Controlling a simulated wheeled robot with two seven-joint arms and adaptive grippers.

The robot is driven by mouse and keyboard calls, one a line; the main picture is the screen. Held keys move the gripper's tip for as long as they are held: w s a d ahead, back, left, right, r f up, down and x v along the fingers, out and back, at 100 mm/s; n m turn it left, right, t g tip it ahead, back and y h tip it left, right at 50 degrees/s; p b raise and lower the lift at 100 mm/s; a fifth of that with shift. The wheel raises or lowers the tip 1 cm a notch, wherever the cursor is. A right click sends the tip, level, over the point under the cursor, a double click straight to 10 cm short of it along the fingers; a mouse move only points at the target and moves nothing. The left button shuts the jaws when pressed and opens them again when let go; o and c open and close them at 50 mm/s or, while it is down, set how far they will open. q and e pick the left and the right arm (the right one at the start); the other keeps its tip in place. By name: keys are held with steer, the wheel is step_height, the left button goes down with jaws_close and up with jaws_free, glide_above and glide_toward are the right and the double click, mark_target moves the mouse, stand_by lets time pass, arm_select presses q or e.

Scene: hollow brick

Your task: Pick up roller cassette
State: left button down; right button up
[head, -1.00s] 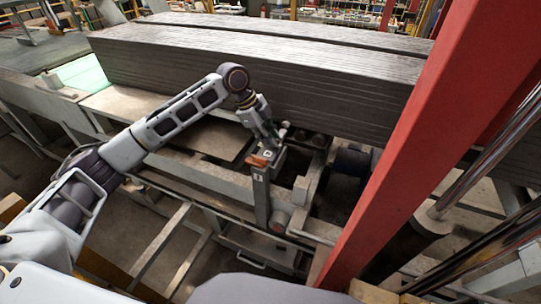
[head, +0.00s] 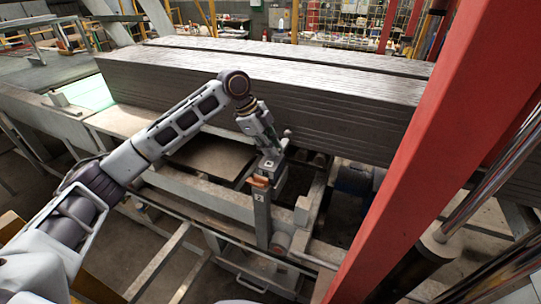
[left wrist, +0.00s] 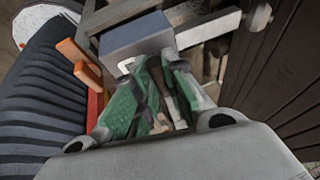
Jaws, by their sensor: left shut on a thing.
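A grey block with a pale marking, which looks like the roller cassette (head: 271,166), is at the upper end of an upright post beside the conveyor frame. In the left wrist view the roller cassette (left wrist: 137,36) is blue-grey, just beyond my fingertips. My left gripper (head: 269,146) is directly above it, pointing down. In the left wrist view the green-padded fingers of my left gripper (left wrist: 155,80) are close together at the block's near edge, shut on a part of it. The fingers hide most of the gripped part. My right gripper is not in view.
An orange piece (head: 260,181) is just in front of the block, on the post (head: 262,215). A long stack of dark ridged slabs (head: 330,105) stands close behind the gripper. A thick red column (head: 410,150) rises on the right. Metal rails surround the post.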

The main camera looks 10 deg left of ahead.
arm_select(q)
step_height(320, 180, up, 24)
steer(key=b, duration=0.1)
stand_by(0.5)
